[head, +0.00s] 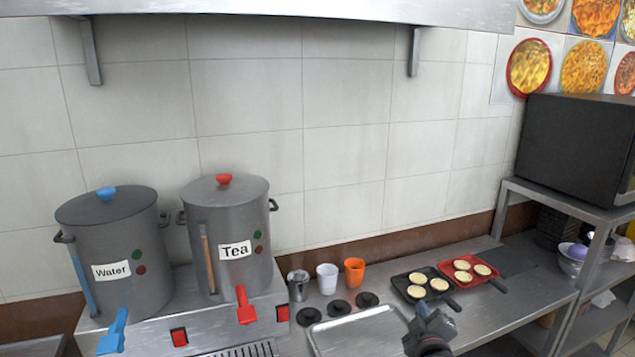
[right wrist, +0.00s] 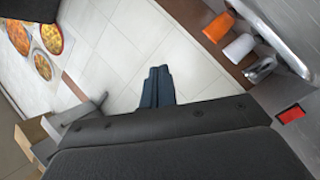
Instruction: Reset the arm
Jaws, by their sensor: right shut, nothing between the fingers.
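My right gripper (head: 421,309) is at the bottom of the head view, right of centre, over the counter's front area beside the metal tray. In the right wrist view its two dark fingers (right wrist: 158,86) lie together, shut, with nothing between them. My left gripper is in neither view. The task names no object.
A Water pot (head: 118,245) and a Tea pot (head: 228,235) stand at the left. Cups, including an orange cup (head: 354,272), and pans (head: 405,290) with round pale items stand along the wall. A metal tray (head: 345,335) lies in front. A black microwave (head: 570,145) stands right.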

